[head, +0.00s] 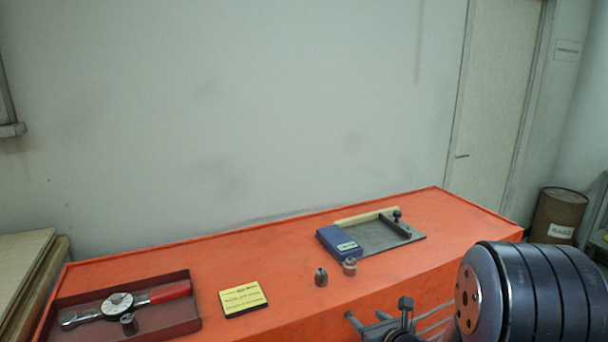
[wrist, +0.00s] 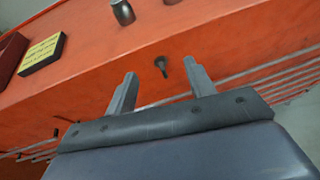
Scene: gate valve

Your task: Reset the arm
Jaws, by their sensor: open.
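My gripper (head: 378,327) is at the lower right of the head view, in front of the orange bench's front face. In the wrist view my gripper (wrist: 160,88) has its two fingers spread apart, with nothing between them that they touch. A small dark knob or bolt (wrist: 161,64) shows beyond the fingertips against the orange face; I cannot tell what it is. My arm's dark rounded joint fills the lower right corner of the head view and hides part of the bench front.
The orange bench (head: 270,240) carries a red tray (head: 180,326) with a torque wrench (head: 118,303), a yellow note block (head: 242,298), two small metal sockets (head: 321,277) and a grey fixture plate (head: 375,236) with a blue box (head: 338,242). A barrel (head: 557,215) stands right. Thin rails (wrist: 290,68) run along the bench front.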

